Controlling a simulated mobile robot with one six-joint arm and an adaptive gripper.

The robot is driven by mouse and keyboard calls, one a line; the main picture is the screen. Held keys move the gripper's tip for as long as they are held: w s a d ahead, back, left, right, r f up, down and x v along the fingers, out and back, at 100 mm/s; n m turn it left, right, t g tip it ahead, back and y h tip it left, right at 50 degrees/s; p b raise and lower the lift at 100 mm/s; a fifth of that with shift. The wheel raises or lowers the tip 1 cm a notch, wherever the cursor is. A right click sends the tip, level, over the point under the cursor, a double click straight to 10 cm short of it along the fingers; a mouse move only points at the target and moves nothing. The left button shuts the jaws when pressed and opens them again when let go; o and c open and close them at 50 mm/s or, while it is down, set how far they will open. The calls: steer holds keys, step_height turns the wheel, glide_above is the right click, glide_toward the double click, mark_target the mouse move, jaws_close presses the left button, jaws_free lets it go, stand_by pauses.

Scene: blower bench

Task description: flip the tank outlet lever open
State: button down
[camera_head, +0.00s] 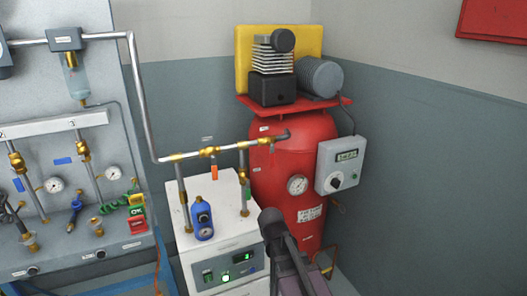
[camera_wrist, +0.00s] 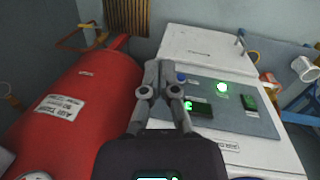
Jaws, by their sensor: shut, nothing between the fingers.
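The red tank (camera_head: 285,170) stands in the corner and fills the left of the wrist view (camera_wrist: 85,95). At its upper left, brass fittings with a dark grey handle-like part (camera_head: 280,137) join the outlet pipe; I cannot tell for sure whether this is the outlet lever, or its position. My gripper (camera_head: 268,216) is shut and empty, in front of the tank and the white cabinet, below the pipe in the head picture. No outlet lever is clear there.
A grey control box (camera_head: 340,165) sits right of the tank. A panel with gauges (camera_head: 60,150) is at left. Free floor is hardly visible.

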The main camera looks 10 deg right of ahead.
steer(key=w+a+r+n+h+p, duration=0.2)
steer(key=w+a+r+n+p, duration=0.2)
steer(key=r+p, duration=0.5)
steer(key=w+a+r+n+t+h+p, duration=0.1)
steer(key=w+a+r+n+p, duration=0.3)
steer(key=r+p, duration=0.5)
steer(key=w+a+r+n+t+h+p, duration=0.1)
steer(key=w+a+r+n+h+p, duration=0.2)
steer(key=w+r+n+p, duration=0.5)
step_height(320, 180, up, 7)
steer(key=shift+w+a+r+h+p, duration=0.1)
steer(key=shift+w+a+h+p, duration=0.3)
steer(key=shift+w+a, duration=0.45)
steer(key=shift+d, duration=0.1)
steer(key=b, duration=0.7)
glide_toward(270, 165)
steer(key=d+f, duration=0.3)
steer(key=f, duration=0.2)
steer(key=shift+w+d, duration=0.65)
steer(key=shift+d, duration=0.1)
steer(key=shift+d, duration=0.1)
